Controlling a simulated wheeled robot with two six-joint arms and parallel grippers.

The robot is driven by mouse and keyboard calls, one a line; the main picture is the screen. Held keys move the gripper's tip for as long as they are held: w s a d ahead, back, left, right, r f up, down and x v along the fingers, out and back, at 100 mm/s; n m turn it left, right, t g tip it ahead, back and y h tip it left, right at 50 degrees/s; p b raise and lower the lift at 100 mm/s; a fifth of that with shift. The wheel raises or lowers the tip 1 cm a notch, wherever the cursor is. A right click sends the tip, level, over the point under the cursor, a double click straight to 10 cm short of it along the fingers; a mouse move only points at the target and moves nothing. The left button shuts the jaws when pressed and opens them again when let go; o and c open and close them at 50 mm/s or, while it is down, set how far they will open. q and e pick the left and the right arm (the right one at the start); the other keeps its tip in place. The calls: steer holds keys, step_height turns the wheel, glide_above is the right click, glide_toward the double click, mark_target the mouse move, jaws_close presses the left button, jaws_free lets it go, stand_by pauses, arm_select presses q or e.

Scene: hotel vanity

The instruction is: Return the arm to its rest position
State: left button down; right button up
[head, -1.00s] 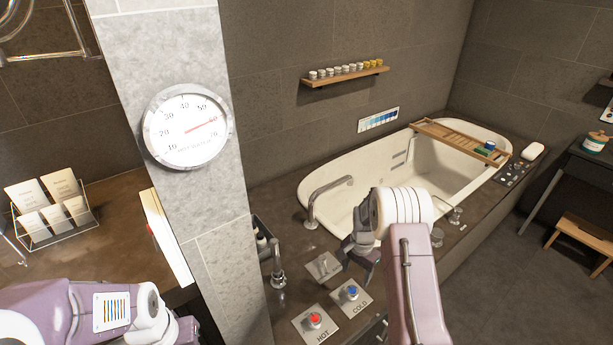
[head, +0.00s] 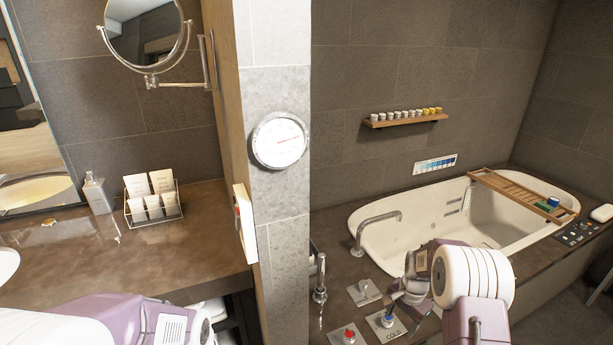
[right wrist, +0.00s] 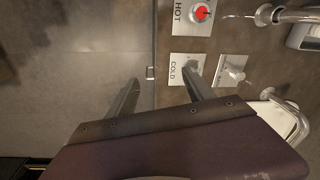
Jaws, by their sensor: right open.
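My right arm reaches in at the lower right of the head view, with its white ringed wrist and purple links. Its gripper (head: 402,291) is partly hidden there, close to the cold knob plate. In the right wrist view the two dark fingers of my right gripper (right wrist: 162,80) stand wide apart with nothing between them. The right-hand finger overlaps the cold plate (right wrist: 183,69) and hides its knob; I cannot tell whether they touch. My left arm (head: 120,322) lies along the bottom left of the head view, and its fingers do not show.
The hot knob (head: 348,335), cold knob (head: 386,320) and a curved tap (head: 372,222) sit on the tub deck. The bathtub (head: 420,210) carries a wooden tray (head: 510,190). A tiled pillar with a dial (head: 280,140) separates it from the counter (head: 60,255), where a card rack (head: 152,206) stands.

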steer(key=s+a+r+n+p, duration=0.2)
steer(key=s+a+r, duration=0.15)
steer(key=r, duration=0.25)
steer(key=s+a+r+n+t+p, duration=0.1)
steer(key=s+a+r+p, duration=0.1)
steer(key=s+r, duration=0.3)
steer(key=s+a+r+n+p, duration=0.2)
steer(key=s+a+r, duration=0.1)
steer(key=r, duration=0.4)
steer(key=s+f+n, duration=0.3)
steer(key=s+n, duration=0.2)
steer(key=s, duration=0.4)
steer(key=shift+s+a+g, duration=0.25)
steer(key=shift+a+g, duration=0.05)
steer(key=shift+g, duration=0.1)
steer(key=shift+s, duration=0.15)
